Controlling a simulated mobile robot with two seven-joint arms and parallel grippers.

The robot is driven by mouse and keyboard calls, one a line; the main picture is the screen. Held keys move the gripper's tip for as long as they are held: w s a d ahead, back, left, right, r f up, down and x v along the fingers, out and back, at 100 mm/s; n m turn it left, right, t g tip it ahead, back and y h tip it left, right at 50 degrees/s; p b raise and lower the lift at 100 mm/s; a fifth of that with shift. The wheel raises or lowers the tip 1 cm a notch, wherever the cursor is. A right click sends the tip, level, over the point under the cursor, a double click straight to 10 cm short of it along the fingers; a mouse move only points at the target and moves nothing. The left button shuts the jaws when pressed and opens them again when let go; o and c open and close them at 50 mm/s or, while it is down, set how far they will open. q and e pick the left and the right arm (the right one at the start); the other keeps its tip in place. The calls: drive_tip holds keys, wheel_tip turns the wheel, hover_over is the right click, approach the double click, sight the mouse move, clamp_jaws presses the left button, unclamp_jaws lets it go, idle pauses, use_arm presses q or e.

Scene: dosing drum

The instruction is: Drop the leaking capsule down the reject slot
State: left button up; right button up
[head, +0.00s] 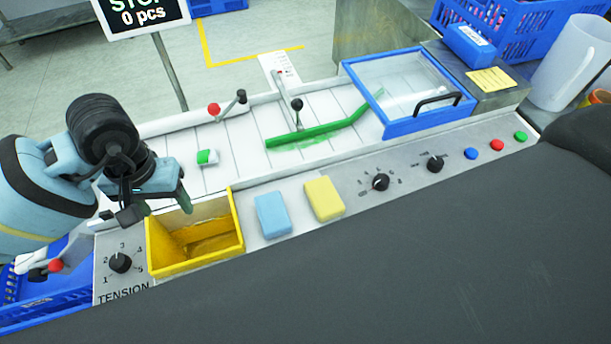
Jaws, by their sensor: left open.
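A small green and white capsule (207,157) lies on the white slatted belt (235,145), just right of my left gripper. I cannot make out a leak on it at this size. My left gripper (157,205) is open and empty, above the near left edge of the belt, beside the yellow opening. The yellow-walled opening (238,222) is set in the front panel, with a yellowish sloping inside; it may be the reject slot, but no label shows. My right gripper is out of view.
A green curved bar (345,122) with a black-knobbed lever crosses the belt, with a green smear beside it. A blue-framed clear cover (392,130) stands right. Blue (272,215) and yellow (324,198) blocks sit on the panel. A red-knobbed lever (214,109) stands behind the capsule.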

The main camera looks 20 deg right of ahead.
use_arm(q)
wheel_tip(320, 180, up, 8)
drive_tip(key=shift+f, duration=0.2)
idle(0.8)
drive_tip(key=shift+f, duration=0.1)
